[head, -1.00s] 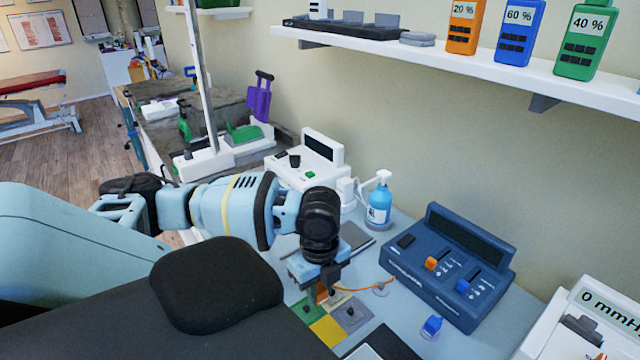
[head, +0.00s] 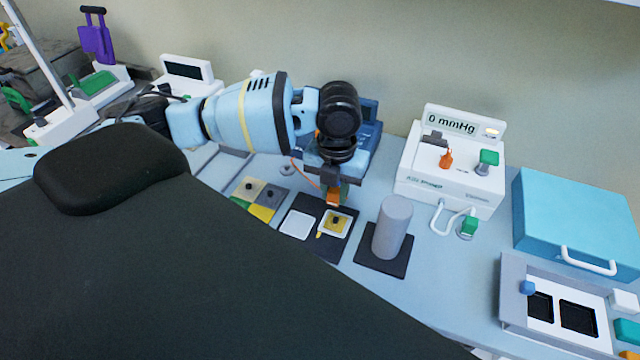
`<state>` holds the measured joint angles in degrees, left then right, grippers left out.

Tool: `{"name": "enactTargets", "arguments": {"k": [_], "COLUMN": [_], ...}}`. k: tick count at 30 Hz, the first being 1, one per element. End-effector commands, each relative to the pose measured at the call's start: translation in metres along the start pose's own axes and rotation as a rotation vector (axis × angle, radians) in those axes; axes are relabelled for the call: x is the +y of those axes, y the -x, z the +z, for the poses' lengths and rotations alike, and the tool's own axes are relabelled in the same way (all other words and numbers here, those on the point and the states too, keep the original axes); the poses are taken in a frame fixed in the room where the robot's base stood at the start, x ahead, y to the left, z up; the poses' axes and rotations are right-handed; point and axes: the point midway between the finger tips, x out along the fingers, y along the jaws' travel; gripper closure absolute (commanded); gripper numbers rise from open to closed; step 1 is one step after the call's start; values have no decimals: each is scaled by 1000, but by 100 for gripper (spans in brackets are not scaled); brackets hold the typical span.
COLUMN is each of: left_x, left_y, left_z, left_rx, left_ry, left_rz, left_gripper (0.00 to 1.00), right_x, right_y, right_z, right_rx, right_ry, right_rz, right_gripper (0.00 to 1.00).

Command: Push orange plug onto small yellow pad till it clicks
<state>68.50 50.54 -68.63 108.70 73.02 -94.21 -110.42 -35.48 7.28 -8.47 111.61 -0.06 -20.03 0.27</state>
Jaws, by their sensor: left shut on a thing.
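The orange plug (head: 333,197) is held low in my left gripper (head: 334,188), which is shut on it and points down. The small yellow pad (head: 343,229) has a dark stud in its middle and lies on a white square on a black mat (head: 309,245). The plug is just behind the pad in the picture, close to it; I cannot tell the height between them. A thin orange lead (head: 301,173) runs from near the plug back toward the blue unit (head: 370,112), which my arm partly hides. My right gripper is out of view.
A blank white square (head: 296,225) lies left of the pad. Coloured pads with studs (head: 262,212) lie further left. A grey cylinder (head: 392,228) on a dark base stands close on the right. A pressure unit (head: 450,165) stands behind it.

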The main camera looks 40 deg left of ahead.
Motion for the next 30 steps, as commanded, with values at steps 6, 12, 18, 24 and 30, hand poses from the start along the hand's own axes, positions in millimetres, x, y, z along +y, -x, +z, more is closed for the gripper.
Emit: {"name": "enactTargets", "arguments": {"k": [6,12,18,24,30], "left_x": [-3,-3,-2,-2,-2], "left_y": [2,-1,-10,-26,-44], "left_z": [1,1,1,1,0], "left_rx": [-2,-1,0,2,4], "left_ry": [-37,-35,-34,-33,-33], "left_rz": [4,4,5,5,6], "left_gripper": [89,89,89,89,89], "right_x": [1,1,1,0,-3], "right_y": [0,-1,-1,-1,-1], "right_z": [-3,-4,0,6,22], "right_rx": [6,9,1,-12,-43], "right_ry": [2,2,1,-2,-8], "right_rz": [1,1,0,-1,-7], "right_gripper": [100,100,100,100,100]}}
